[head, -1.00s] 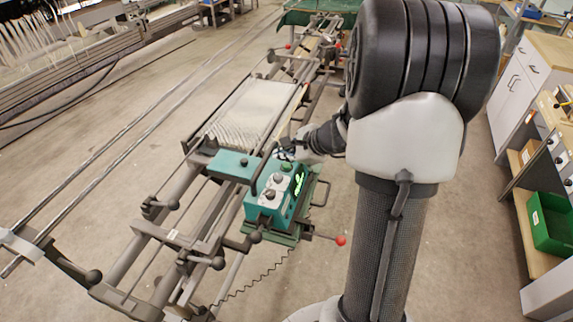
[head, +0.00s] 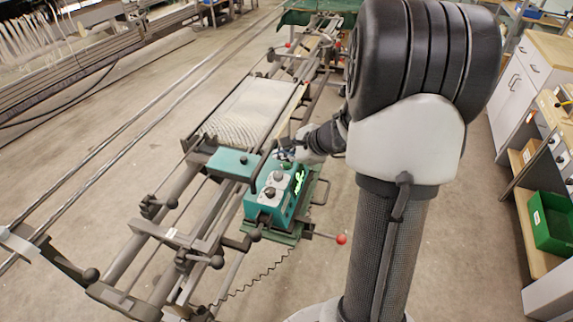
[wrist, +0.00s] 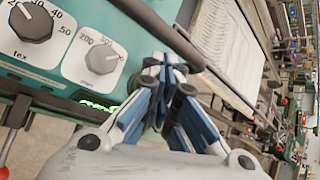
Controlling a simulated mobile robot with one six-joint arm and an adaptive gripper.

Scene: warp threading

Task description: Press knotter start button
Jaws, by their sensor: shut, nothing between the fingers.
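The knotter (head: 258,207) is a teal box with two dials on white plates, on the frame at the picture's middle. The dials (head: 271,183) also show in the wrist view as a tex dial (wrist: 33,22) and a second dial (wrist: 102,58). My gripper (head: 285,158) is at the box's far end, beyond the dials. In the wrist view my gripper (wrist: 163,64) is shut and empty, its blue-and-black fingers over the teal top. The start button is hidden in both views now, apparently by the fingers. I cannot tell whether they touch it.
A black curved handle (head: 263,166) rises beside the dials; it passes close to the fingertips in the wrist view (wrist: 160,28). A glowing green display (head: 299,182) is on the box's right side. A red-knobbed lever (head: 341,239) sticks out right. Metal rails run along the left.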

